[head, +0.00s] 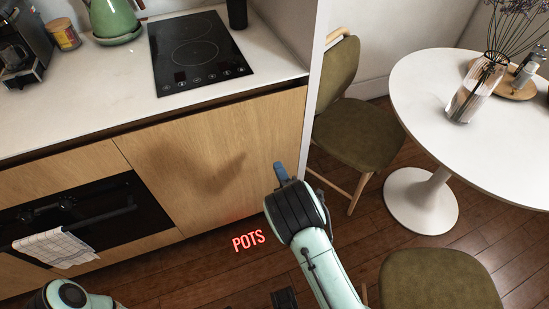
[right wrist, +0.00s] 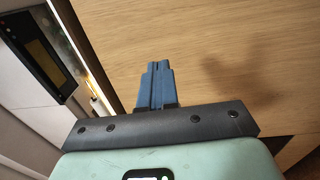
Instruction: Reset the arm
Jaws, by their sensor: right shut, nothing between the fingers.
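My right gripper (head: 281,172) is in front of the wooden cabinet door (head: 215,150), below the counter. Its blue fingers are together and hold nothing. In the right wrist view the shut fingers (right wrist: 156,84) point at the wood panel, with a shadow to their right. Whether they touch the door I cannot tell. Part of my left arm shows at the bottom left of the head view; its gripper is out of view.
The counter carries a black cooktop (head: 195,52), a green kettle (head: 113,18) and a coffee machine (head: 22,45). A towel (head: 55,247) hangs on the oven (head: 80,215). A round white table (head: 425,90) with a vase (head: 475,88) and green chairs (head: 360,130) stand right. Red "POTS" letters show near the floor.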

